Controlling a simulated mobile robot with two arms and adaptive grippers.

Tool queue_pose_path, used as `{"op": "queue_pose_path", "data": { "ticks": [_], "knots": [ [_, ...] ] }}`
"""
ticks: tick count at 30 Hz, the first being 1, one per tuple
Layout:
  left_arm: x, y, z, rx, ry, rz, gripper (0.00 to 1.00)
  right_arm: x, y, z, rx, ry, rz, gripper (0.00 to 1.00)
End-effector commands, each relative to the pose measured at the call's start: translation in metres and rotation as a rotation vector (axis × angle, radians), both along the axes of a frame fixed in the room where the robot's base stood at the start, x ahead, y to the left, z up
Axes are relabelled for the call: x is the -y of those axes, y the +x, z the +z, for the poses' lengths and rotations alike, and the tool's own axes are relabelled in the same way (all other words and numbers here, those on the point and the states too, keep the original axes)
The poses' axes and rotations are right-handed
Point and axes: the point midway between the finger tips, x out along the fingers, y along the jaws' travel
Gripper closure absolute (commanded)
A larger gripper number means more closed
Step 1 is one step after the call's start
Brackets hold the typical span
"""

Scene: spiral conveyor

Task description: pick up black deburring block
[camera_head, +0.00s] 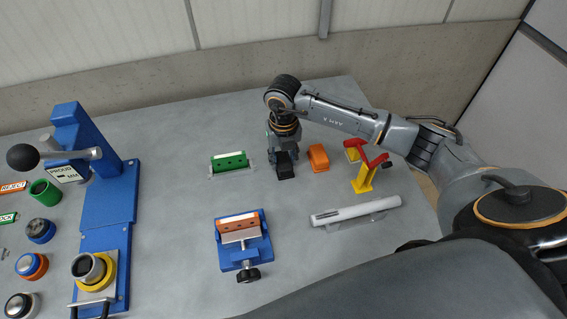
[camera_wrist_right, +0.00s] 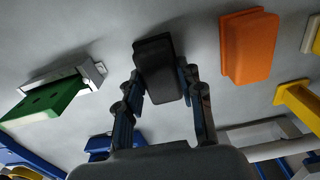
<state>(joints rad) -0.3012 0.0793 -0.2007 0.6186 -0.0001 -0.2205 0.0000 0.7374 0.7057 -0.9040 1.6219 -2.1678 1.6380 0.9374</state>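The black deburring block (camera_head: 285,168) is on the grey table, left of an orange block (camera_head: 318,158). My right gripper (camera_head: 283,151) reaches down over it from behind. In the right wrist view, the black block (camera_wrist_right: 158,68) lies between the fingertips of my right gripper (camera_wrist_right: 160,78), one finger at each side. The fingers are spread about as wide as the block. Whether they press on it or leave a small gap is not clear. The block seems to be at table level. My left gripper is not in view.
A green block (camera_head: 231,161) in a clear holder stands left. A yellow stand with a red top (camera_head: 366,172) and a white cylinder on a cradle (camera_head: 355,211) are right. A blue vise-like fixture (camera_head: 241,252) is in front, a blue press (camera_head: 108,190) far left.

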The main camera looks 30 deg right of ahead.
Motion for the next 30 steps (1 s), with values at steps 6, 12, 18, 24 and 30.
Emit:
{"op": "queue_pose_path", "data": {
  "ticks": [6, 12, 18, 24, 30],
  "knots": [
    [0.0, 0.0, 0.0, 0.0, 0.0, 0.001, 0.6, 0.0, 0.0, 0.0, 0.0, 0.0, 0.0, 0.96],
    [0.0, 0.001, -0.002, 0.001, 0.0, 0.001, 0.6, 0.0, 0.001, 0.006, 0.001, 0.001, -0.001, 0.96],
    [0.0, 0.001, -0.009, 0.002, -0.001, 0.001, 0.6, 0.001, 0.001, 0.03, 0.005, 0.001, 0.0, 0.96],
    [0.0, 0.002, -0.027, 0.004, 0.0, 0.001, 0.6, -0.028, -0.023, 0.07, 0.008, 0.001, 0.008, 0.96],
    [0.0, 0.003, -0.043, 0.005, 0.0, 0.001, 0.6, -0.064, -0.055, 0.102, 0.006, 0.003, 0.009, 0.96]
  ]
}}
